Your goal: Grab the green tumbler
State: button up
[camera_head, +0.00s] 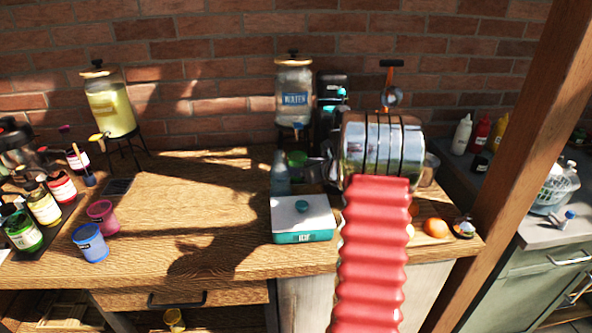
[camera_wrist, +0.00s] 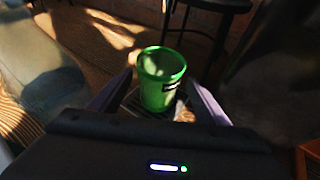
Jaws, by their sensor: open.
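The green tumbler (camera_wrist: 160,78) stands upright in the wrist view, open side up, with a dark label on its side. My gripper (camera_wrist: 163,92) is open, with one finger on each side of the tumbler's lower part; I cannot tell whether either finger touches it. In the head view the green tumbler (camera_head: 297,160) shows small at the back of the wooden table, left of my arm. My gripper's fingers are hidden behind my arm there.
A teal and white ice box (camera_head: 302,237) sits in front of the tumbler. A water dispenser (camera_head: 295,92) stands behind it. A clear bluish bottle (camera_head: 280,175) is close on its left. Blue (camera_head: 90,243) and pink (camera_head: 103,216) tumblers stand further left. The table's middle is bare.

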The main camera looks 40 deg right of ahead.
aim_at(291, 165)
jog(key=shift+w+f, duration=0.15)
jog(key=shift+w, duration=0.15)
jog(key=shift+x, duration=2.6)
jog(key=shift+a+f, duration=0.15)
jog(key=c, duration=1.3)
jog(key=shift+o, duration=0.2)
jog(key=shift+s, duration=0.15)
